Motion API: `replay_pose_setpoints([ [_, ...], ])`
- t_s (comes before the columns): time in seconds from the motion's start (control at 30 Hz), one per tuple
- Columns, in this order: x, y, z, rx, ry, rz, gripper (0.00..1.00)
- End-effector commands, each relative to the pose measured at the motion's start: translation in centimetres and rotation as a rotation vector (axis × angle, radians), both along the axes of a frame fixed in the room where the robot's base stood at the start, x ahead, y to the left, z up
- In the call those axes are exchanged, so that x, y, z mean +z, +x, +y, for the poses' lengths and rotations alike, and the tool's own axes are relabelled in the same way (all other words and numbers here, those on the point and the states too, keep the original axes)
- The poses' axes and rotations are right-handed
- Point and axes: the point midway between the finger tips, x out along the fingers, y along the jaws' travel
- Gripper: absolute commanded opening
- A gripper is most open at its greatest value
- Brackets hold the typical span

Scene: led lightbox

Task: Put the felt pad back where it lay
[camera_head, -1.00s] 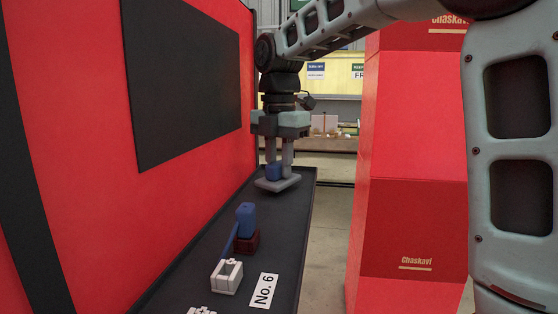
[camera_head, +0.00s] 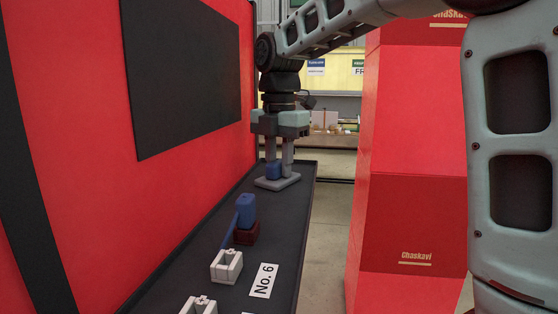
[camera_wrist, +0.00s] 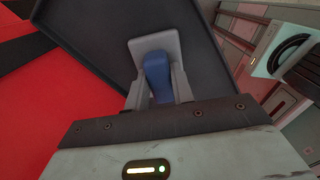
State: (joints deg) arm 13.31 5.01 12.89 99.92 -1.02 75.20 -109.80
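My gripper (camera_head: 279,172) points down over the far end of the black ledge. Its two fingers are shut around a blue grip (camera_wrist: 157,75) that stands on a light grey square plate (camera_wrist: 153,42); I take this piece to be the felt pad. In the head view, the plate (camera_head: 277,184) lies close above or on the ledge; I cannot tell whether it touches. In the wrist view, my gripper (camera_wrist: 158,85) has one finger on each side of the blue grip. The plate's underside is hidden.
The black ledge (camera_head: 208,245) runs along a red wall with a dark panel (camera_head: 185,75). Nearer stand a blue piece (camera_head: 246,208) on a dark red block (camera_head: 246,235), white notched holders (camera_head: 226,265) (camera_head: 199,306) and a "No. 6" label (camera_head: 263,281). A red stand (camera_head: 412,220) is to the right.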

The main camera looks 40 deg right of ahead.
Motion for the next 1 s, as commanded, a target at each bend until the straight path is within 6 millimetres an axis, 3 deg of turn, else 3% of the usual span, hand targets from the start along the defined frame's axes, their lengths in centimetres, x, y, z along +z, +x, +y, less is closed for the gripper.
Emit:
replay_pose_setpoints([
  [0.03,0.0,0.0,0.0,0.0,0.0,0.0,0.37],
  [0.1,0.0,0.0,0.0,0.0,0.0,0.0,0.48],
  [0.47,0.6,0.1,0.0,0.0,-0.001,-0.001,0.48],
  [0.67,3.8,0.1,0.0,0.001,0.0,-0.005,0.48],
  [1.0,11.6,0.1,0.0,0.001,0.0,-0.004,0.48],
])
